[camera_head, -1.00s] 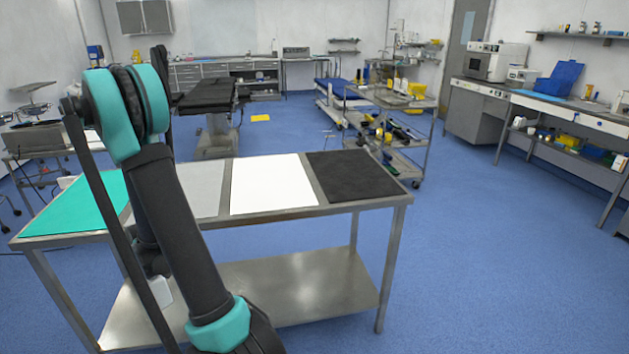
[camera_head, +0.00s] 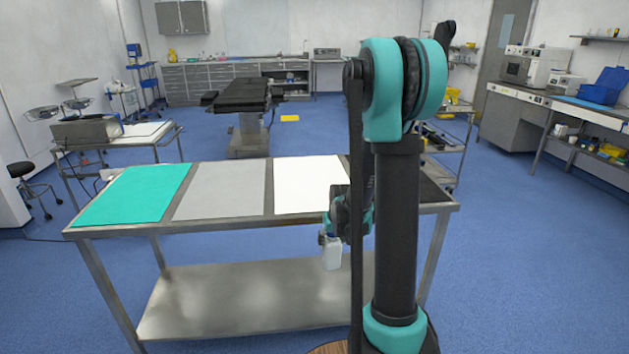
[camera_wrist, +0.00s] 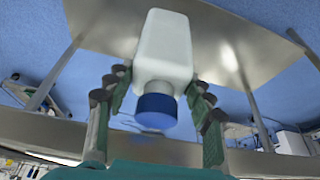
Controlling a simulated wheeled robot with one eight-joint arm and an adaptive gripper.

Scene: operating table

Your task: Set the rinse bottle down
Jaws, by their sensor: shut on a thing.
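The rinse bottle (camera_head: 332,252) is white. The wrist view shows its white body (camera_wrist: 165,45) and blue cap (camera_wrist: 157,109). My gripper (camera_head: 330,236) is shut on it, with a finger on each side near the cap in the wrist view (camera_wrist: 155,95). In the head view the bottle hangs in front of the steel table's (camera_head: 215,231) front edge, below the tabletop and above the lower shelf's level. The tabletop carries a teal mat (camera_head: 133,193), a grey mat (camera_head: 220,190), a white mat (camera_head: 305,185) and a black mat (camera_head: 432,190). My arm hides much of the black mat.
The mats look bare where visible. The lower shelf (camera_head: 250,300) looks empty. A side table (camera_head: 150,135) with equipment stands behind left, an operating table (camera_head: 245,100) behind, and a cart (camera_head: 450,140) behind right. Blue floor is open at right.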

